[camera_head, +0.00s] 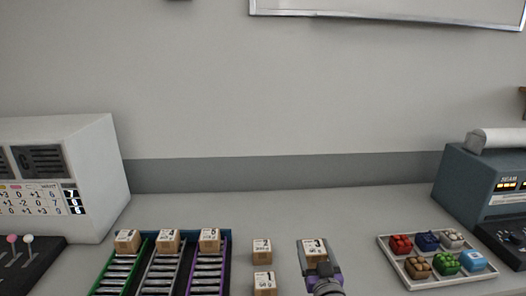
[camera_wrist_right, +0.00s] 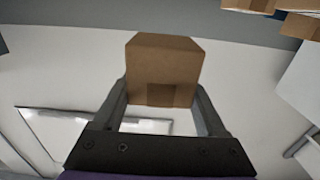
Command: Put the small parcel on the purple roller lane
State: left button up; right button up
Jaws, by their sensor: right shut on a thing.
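My right gripper (camera_head: 318,266) is shut on a brown cardboard parcel (camera_head: 314,248) with a white label on top, right of the lanes. In the right wrist view the same parcel (camera_wrist_right: 165,70) sits between the two fingers of the right gripper (camera_wrist_right: 160,108). The purple roller lane (camera_head: 207,280) is the rightmost of three lanes, and a labelled parcel (camera_head: 210,239) is at its far end. Two loose labelled parcels, a far one (camera_head: 262,251) and a near one (camera_head: 264,284), stand between this lane and my right gripper. My left gripper is not in view.
The grey lane (camera_head: 160,282) and green lane (camera_head: 119,280) each have a parcel at the far end. A white machine (camera_head: 70,165) stands left, a grey-blue one (camera_head: 480,180) right. The table behind is clear.

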pick_arm(q)
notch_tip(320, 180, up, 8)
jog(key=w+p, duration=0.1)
jog(key=p, duration=0.5)
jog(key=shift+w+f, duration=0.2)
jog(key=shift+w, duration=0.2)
pick_arm(e)
jog(key=w+d+f, duration=0.2)
jog(key=w+f, duration=0.1)
jog(key=w, duration=0.4)
jog(key=shift+w+d+f+h, duration=0.3)
jog(key=shift+w+f, duration=0.05)
jog(key=shift+w, duration=0.05)
jog(key=s+a+r+b, duration=0.1)
jog(key=s+b, duration=0.1)
jog(key=s+r+b, duration=0.1)
jog(key=s+b, duration=0.2)
jog(key=s+a+r+b, duration=0.1)
jog(key=s+b, duration=0.1)
jog(key=s, duration=0.1)
jog(key=shift+s+a+r, duration=0.2)
jog(key=shift+a, duration=0.15)
jog(key=shift+s+a+r+b, duration=0.1)
jog(key=shift+s+r+b, duration=0.35)
jog(key=shift+s+b, duration=0.2)
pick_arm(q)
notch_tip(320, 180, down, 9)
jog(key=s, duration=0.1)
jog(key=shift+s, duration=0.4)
